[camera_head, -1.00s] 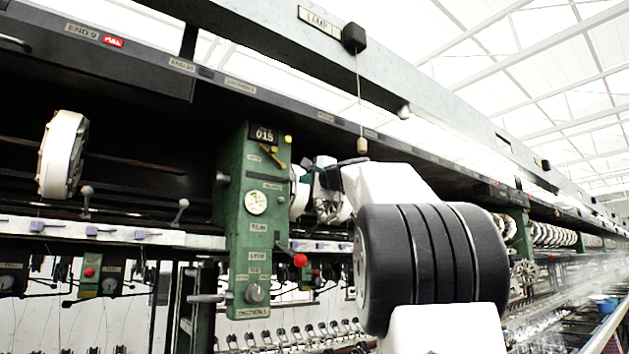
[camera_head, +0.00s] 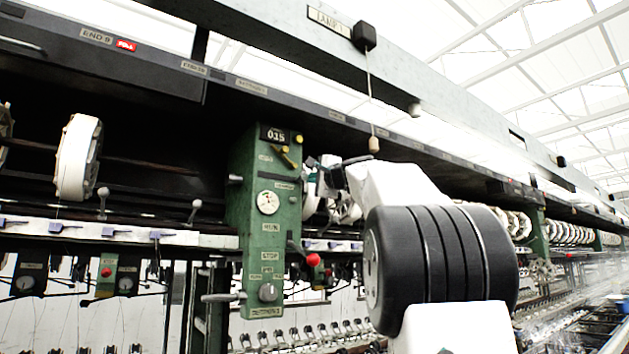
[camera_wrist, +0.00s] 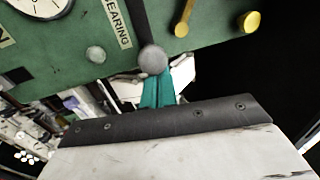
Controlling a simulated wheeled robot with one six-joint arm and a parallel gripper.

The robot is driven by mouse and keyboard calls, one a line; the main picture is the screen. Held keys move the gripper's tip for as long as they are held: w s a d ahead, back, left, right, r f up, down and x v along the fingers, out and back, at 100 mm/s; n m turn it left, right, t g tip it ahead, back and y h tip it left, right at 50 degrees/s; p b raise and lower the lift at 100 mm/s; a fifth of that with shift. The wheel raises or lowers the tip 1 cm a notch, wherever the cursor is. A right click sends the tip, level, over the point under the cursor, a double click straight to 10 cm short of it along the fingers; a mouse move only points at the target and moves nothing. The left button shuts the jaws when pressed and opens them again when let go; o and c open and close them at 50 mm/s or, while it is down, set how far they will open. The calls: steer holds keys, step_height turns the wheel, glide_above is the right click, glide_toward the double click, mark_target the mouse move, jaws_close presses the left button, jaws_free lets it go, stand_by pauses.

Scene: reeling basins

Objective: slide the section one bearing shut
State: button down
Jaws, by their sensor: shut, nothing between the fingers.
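The green section one box (camera_head: 262,235) hangs in the middle of the head view, with a dial and a red-knobbed lever. In the wrist view, the green panel carries a BEARING label (camera_wrist: 116,20). Beside the label a dark bar runs to a round grey knob (camera_wrist: 152,60). My gripper (camera_wrist: 157,88) shows as teal fingers, shut and empty, just below the knob in the picture. The knob overlaps the fingertips; I cannot tell if they touch. In the head view my white and black arm hides much of the gripper, which is beside the box's right side.
A yellow knob (camera_wrist: 249,22) and a brass lever (camera_wrist: 184,18) stick out of the panel close by. The red-knobbed lever (camera_head: 313,260) projects lower on the box. A pull cord (camera_head: 374,144) hangs above my arm. White reels (camera_head: 77,158) stand at the left.

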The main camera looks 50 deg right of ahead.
mark_target(302, 176)
steer(key=shift+w+a, duration=0.25)
steer(key=shift+a, duration=0.65)
steer(key=shift+w+a, duration=0.25)
steer(key=shift+a, duration=0.85)
steer(key=shift+w+a, duration=0.2)
steer(key=shift+a, duration=0.6)
steer(key=shift+w+a, duration=0.2)
steer(key=shift+a, duration=0.6)
